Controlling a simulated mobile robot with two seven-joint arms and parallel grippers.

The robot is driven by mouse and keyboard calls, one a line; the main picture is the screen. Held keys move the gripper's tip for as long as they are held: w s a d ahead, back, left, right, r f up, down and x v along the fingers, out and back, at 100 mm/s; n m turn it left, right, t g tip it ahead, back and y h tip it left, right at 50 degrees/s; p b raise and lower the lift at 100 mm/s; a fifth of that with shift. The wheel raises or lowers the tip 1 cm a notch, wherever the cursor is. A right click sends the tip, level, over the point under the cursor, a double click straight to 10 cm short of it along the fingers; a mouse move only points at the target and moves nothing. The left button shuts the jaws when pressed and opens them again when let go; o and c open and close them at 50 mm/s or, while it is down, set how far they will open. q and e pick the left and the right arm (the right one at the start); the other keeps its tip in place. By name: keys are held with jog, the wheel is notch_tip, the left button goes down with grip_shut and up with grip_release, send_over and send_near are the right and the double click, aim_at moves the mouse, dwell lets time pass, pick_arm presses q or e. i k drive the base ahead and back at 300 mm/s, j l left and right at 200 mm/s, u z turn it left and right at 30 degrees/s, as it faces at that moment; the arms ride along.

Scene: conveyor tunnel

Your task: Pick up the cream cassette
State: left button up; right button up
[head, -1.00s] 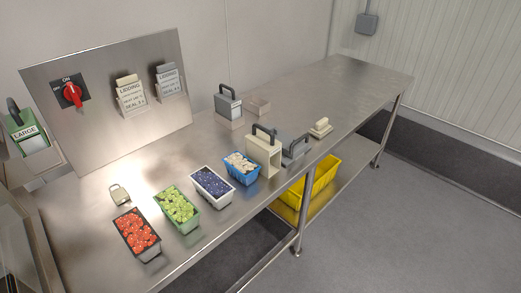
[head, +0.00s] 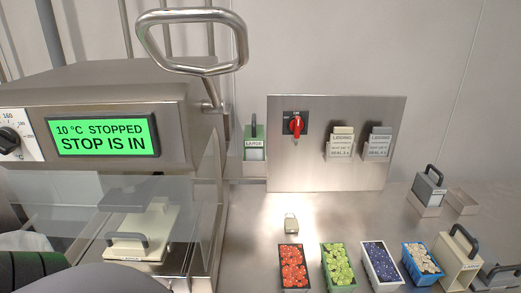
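A cream cassette (head: 457,262) with a dark loop handle stands upright on the steel table at the lower right, beside a blue punnet of pale pieces (head: 421,262).
The machine's green display (head: 103,135) reads "10 °C STOPPED, STOP IS IN". A big metal lever (head: 205,70) rises above it. A steel panel (head: 340,180) bears a red switch (head: 296,125).

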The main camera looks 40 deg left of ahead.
aim_at(460, 263)
jog(key=i+l+u, duration=0.1)
jog(key=u, duration=1.1)
jog(key=l+u, duration=0.75)
jog(key=k+l+u, duration=0.1)
jog(key=l+u, duration=0.15)
jog(key=k+l+u, duration=0.2)
jog(key=k+l, duration=0.1)
jog(key=l, duration=0.35)
jog(key=k+l+u, duration=0.15)
jog(key=l, duration=0.25)
